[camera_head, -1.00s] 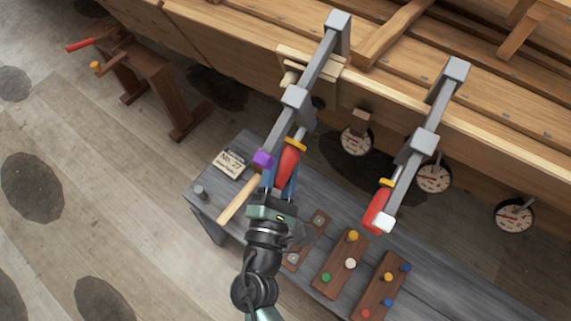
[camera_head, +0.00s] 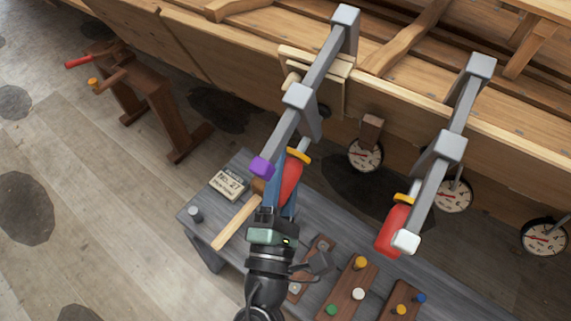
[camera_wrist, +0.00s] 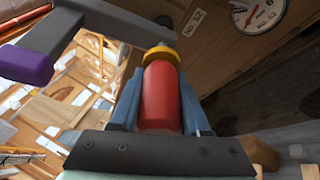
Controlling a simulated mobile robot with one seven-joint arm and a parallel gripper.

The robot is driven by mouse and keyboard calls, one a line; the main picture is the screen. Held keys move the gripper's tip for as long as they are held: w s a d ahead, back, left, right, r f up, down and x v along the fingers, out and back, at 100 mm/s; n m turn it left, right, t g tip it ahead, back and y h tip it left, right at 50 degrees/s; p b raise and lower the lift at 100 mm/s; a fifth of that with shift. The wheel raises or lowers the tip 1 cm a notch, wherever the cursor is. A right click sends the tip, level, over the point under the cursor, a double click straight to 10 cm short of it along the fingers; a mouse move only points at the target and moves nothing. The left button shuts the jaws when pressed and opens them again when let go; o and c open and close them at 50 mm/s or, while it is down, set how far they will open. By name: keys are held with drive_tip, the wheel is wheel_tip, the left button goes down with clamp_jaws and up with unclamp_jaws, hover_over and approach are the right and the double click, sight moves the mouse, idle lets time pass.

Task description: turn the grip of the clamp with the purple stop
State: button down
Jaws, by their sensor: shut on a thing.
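The clamp with the purple stop (camera_head: 262,167) has a grey bar (camera_head: 325,65) reaching over the hull plank. Its red grip (camera_head: 291,178), with a yellow collar (camera_head: 298,155), hangs beside the bar's lower end. My gripper (camera_head: 280,190) is shut on the red grip, its blue fingers on either side. In the wrist view the red grip (camera_wrist: 161,98) lies between the two fingers, below the yellow collar (camera_wrist: 161,54), and the purple stop (camera_wrist: 26,66) shows at the left. The fingertips are partly hidden in the head view.
A second clamp with a white stop (camera_head: 406,241) and red grip (camera_head: 393,230) hangs to the right. A grey bench (camera_head: 196,233) below carries a mallet (camera_head: 237,221), a card (camera_head: 229,184) and peg boards (camera_head: 347,290). Dial gauges (camera_head: 366,155) hang along the hull.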

drive_tip(key=shift+c, duration=1.9)
unclamp_jaws()
drive_tip(key=b+v, duration=0.2)
drive_tip(key=v, duration=1.1)
drive_tip(key=shift+b, duration=0.35)
